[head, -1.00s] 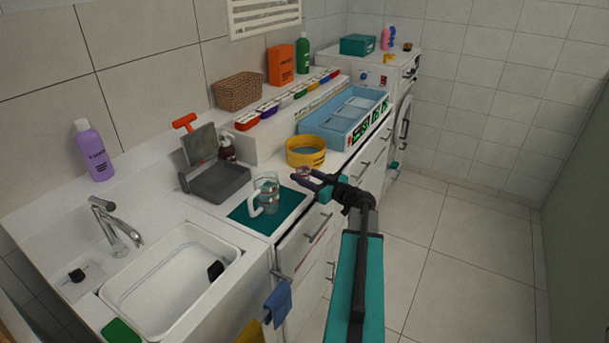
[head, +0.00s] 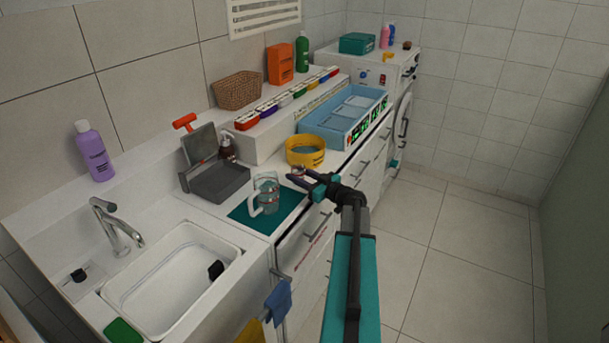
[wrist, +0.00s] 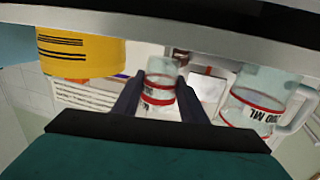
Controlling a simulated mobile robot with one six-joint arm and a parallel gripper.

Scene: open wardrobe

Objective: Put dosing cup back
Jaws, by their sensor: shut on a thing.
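The dosing cup (wrist: 158,98) is small and clear with red bands and dark lettering. My gripper (wrist: 160,88) is shut on it, with one finger on each side in the wrist view. In the head view my gripper (head: 297,177) is at the counter's front edge, between the clear measuring jug and the yellow tub; the cup (head: 298,171) is small there and partly hidden by the fingers. I cannot tell whether the cup touches the counter. The measuring jug (head: 267,190) stands on a teal mat (head: 245,222); it also shows in the wrist view (wrist: 262,95).
The yellow tub (head: 305,151) is just behind my gripper. A blue tray (head: 345,110) lies farther along the counter. A grey open-lidded box (head: 217,184) is left of the jug, and the sink (head: 170,275) is at the lower left. The floor at right is clear.

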